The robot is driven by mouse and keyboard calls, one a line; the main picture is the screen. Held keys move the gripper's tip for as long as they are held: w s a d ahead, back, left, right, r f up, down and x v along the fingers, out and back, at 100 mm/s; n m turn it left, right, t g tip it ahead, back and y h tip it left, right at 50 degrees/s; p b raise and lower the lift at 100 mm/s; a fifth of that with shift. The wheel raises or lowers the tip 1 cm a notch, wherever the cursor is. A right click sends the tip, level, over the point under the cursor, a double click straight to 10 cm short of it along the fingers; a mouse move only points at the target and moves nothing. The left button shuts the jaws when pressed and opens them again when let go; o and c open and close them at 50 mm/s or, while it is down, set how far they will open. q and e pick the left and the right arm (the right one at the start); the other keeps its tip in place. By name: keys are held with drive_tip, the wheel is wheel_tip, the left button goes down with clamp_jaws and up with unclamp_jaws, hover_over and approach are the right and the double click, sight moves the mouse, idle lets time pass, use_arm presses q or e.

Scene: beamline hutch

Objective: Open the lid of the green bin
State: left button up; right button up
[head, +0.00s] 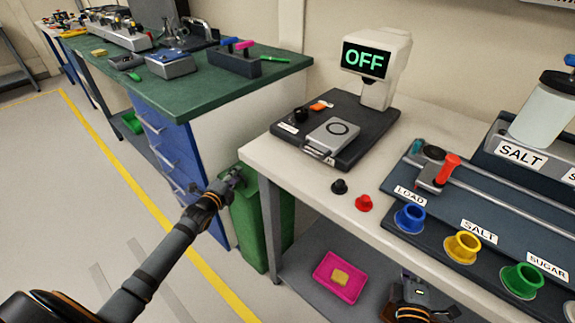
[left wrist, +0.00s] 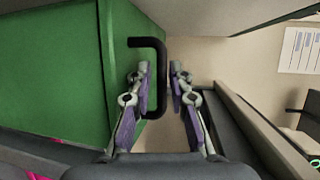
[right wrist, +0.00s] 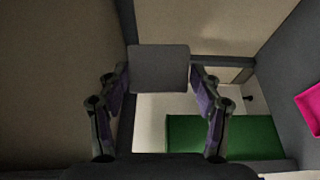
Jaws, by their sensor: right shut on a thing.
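The green bin (head: 277,215) stands on the floor between the blue drawer cabinet and the white table. Its lid looks down, though my gripper partly covers it in the head view. My left gripper (head: 235,177) is at the top of the bin. In the left wrist view a black bracket handle (left wrist: 160,75) stands out from the green surface (left wrist: 50,75). The handle's bar lies between the fingers of my left gripper (left wrist: 160,80), which are apart with a gap beside it. My right gripper (right wrist: 159,80) is shut on a flat dark grey block (right wrist: 158,68).
The white table (head: 265,150) edge is close right of the bin, and the green-topped cabinet (head: 205,95) is close behind it. A pink tray (head: 340,277) with a yellow piece sits on the shelf below the table. The floor (head: 60,190) at left is clear.

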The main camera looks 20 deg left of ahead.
use_arm(q)
drive_tip(key=shift+w+f, duration=0.1)
drive_tip(key=shift+w, duration=0.35)
drive_tip(key=shift+s, duration=0.1)
use_arm(e)
drive_tip(key=shift+w, duration=0.35)
use_arm(q)
clamp_jaws()
drive_tip(key=shift+r, duration=0.2)
